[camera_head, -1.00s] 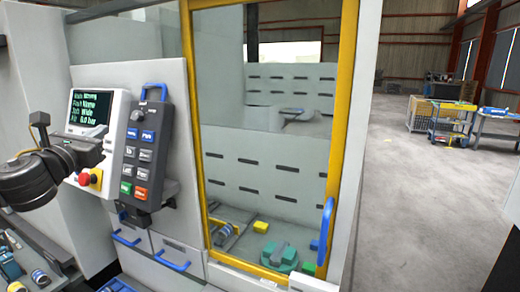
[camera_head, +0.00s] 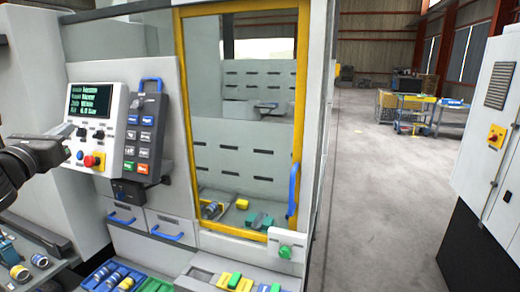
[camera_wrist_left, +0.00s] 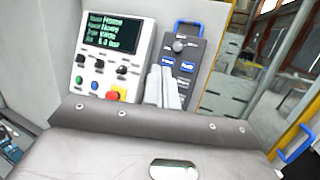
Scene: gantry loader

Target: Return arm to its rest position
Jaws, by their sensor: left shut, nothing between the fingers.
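My left arm comes in at the left edge of the head view, its gripper (camera_head: 62,148) in front of the left side of the control panel (camera_head: 97,128). In the left wrist view the gripper fingers (camera_wrist_left: 166,90) are together, with nothing between them. They show in front of the panel and the dark keypad (camera_wrist_left: 181,56); I cannot tell any contact. The panel has a lit screen (camera_head: 90,101), knobs and a red button (camera_head: 89,161). My right gripper is not in view.
The machine's yellow-framed window door (camera_head: 181,100) has a blue handle (camera_head: 294,190). Below are drawers with blue handles (camera_head: 166,234) and trays of parts (camera_head: 112,274). A white cabinet (camera_head: 490,150) stands at the right. The floor (camera_head: 375,190) between is clear.

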